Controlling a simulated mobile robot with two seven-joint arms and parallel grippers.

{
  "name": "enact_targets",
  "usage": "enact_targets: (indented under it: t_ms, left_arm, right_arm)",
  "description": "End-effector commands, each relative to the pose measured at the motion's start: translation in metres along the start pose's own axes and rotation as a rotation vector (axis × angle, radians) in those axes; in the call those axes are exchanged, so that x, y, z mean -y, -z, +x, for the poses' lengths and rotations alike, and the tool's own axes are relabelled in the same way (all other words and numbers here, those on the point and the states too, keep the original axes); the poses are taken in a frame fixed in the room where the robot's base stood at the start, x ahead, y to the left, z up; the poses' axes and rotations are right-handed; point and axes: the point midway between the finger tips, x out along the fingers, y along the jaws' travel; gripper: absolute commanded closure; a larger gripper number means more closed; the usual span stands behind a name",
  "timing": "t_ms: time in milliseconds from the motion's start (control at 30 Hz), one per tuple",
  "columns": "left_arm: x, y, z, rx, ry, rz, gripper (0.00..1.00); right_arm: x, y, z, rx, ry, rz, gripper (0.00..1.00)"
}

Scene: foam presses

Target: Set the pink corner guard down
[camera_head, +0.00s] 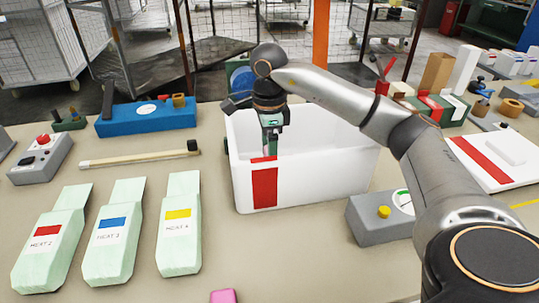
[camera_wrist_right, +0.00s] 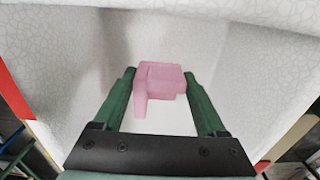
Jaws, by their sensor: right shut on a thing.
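The pink corner guard (camera_wrist_right: 160,78) sits between the green fingers of my right gripper (camera_wrist_right: 160,92) in the right wrist view. The gripper is shut on it. In the head view my right gripper (camera_head: 270,148) points down inside the white bin (camera_head: 330,180), behind its front wall with the red patch. That wall hides the fingertips and the guard there. In the wrist view the pale cracked-pattern inside of the bin surrounds the guard; I cannot tell whether the guard touches the bottom. My left gripper is not in view.
Another pink piece (camera_head: 223,296) lies at the near table edge. Three pale green HEAT pieces (camera_head: 117,232) lie at left. A wooden stick with a black end (camera_head: 140,155) lies behind them. A grey box with a yellow button (camera_head: 380,216) stands right of the bin. Table is clear before the bin.

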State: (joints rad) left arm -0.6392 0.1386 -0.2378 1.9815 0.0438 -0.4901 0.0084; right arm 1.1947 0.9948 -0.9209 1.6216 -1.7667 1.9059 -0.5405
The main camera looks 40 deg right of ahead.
Motion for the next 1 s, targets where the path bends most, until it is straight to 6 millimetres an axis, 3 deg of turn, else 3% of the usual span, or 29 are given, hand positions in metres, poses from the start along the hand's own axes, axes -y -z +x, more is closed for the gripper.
enact_targets:
  t_ms: [367,400,600,867,1000]
  left_arm:
    - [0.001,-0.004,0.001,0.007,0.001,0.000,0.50]
    - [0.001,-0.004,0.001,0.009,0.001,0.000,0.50]
    - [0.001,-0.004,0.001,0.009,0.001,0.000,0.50]
    - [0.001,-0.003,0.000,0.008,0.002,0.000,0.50]
    - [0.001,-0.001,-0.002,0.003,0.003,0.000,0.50]
  right_arm:
    - [0.000,0.000,0.006,0.000,0.000,0.001,0.79]
    - [0.000,0.000,0.005,0.000,0.000,0.001,0.22]
    - [0.000,0.000,0.004,0.000,0.000,0.001,0.00]
    - [0.000,0.000,0.002,0.001,0.001,0.001,0.00]
    - [0.001,-0.001,-0.011,0.003,0.004,0.001,0.00]
